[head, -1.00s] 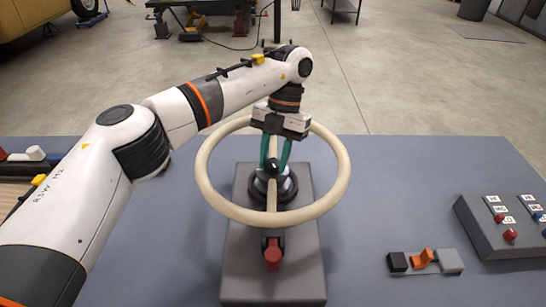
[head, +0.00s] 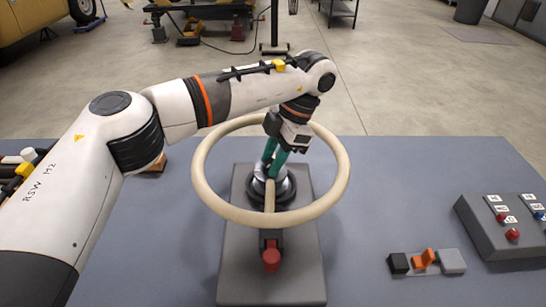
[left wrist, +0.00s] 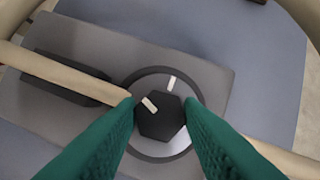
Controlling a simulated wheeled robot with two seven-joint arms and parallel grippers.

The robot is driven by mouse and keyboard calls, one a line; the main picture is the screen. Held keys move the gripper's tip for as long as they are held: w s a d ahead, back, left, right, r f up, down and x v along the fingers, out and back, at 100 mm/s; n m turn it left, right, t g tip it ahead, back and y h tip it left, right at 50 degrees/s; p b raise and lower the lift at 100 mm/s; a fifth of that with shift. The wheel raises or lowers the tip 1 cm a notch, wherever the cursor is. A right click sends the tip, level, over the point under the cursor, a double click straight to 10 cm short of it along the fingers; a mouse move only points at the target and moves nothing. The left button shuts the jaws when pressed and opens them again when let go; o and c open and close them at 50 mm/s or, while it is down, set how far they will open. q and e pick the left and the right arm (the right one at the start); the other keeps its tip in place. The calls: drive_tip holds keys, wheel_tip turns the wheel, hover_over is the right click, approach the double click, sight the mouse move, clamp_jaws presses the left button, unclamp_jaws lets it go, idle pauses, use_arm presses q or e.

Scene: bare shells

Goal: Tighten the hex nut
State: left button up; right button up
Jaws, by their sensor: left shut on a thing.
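The hex nut (left wrist: 162,118) is black with a white mark on its top, seen in the left wrist view. A second white mark on the grey disc around it is not in line with the nut's mark. My left gripper (left wrist: 162,110) is shut on the nut, one green finger on each side. In the head view my left gripper (head: 272,172) reaches down inside a beige wheel (head: 204,190), and its fingers largely hide the nut. My right gripper is not in view.
The wheel's rim surrounds my fingers, and its spoke runs to the hub. A grey base plate (head: 235,270) carries it, with a red part (head: 271,262) in front. A switch block (head: 426,262) and a button box (head: 500,240) stand at right. The blue-grey table between is clear.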

use_arm(q)
drive_tip(key=shift+m, duration=0.3)
drive_tip(key=o, duration=1)
drive_tip(key=shift+d+r, duration=0.1)
drive_tip(key=shift+w+d+r, duration=0.1)
drive_tip(key=shift+r, duration=0.2)
drive_tip(key=v, duration=0.5)
drive_tip(key=p+v, duration=0.1)
drive_tip(key=v, duration=0.5)
drive_tip(key=shift+p, duration=0.3)
drive_tip(key=shift+d, duration=0.1)
